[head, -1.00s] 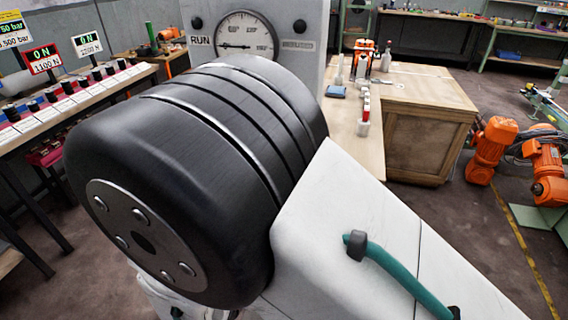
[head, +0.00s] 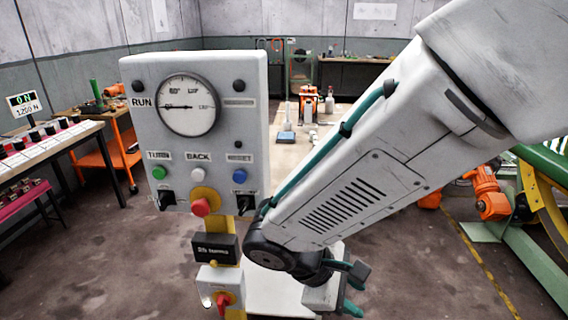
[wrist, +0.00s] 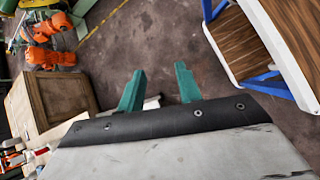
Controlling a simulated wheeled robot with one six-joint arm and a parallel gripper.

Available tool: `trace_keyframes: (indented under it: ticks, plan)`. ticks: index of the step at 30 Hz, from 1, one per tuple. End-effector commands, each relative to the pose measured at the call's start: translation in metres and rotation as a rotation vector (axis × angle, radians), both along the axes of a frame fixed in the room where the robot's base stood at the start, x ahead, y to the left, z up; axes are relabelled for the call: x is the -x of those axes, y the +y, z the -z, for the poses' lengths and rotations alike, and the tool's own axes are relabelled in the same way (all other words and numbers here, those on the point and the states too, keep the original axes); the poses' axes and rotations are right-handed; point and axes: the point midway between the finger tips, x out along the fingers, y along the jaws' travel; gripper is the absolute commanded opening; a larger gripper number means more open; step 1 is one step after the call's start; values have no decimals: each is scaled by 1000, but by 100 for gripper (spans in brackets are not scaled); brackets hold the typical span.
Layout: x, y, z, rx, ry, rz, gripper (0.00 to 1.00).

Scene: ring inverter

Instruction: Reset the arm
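My arm crosses the right half of the head view, from the upper right down to the lower middle. My gripper shows in the wrist view (wrist: 160,88) with two green fingers spread apart and nothing between them. In the head view its green fingertips (head: 356,297) show only in part at the bottom, below the dark wrist joint. The control panel (head: 240,110) stands left of my arm, with a round gauge (head: 188,105), a green button (head: 159,173), a white button (head: 198,174), a blue button (head: 239,176) and a red button (head: 201,207).
A red rotary switch (head: 223,299) sits low on the panel's post. A workbench (head: 60,160) with displays stands at the left. A wooden crate-like bench (wrist: 50,95) and a blue-framed table (wrist: 262,40) flank my gripper in the wrist view. Orange robots (head: 488,195) stand at the right.

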Motion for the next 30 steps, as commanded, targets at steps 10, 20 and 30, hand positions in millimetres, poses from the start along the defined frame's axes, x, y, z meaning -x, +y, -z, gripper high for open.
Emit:
trace_keyframes:
  ticks: [10,20,30]
  plan:
    - [48,-74,-71,-402,-115,644,35]
    - [81,-123,-120,-688,-361,1019,35]
    - [85,-145,-134,-713,-470,1105,35]
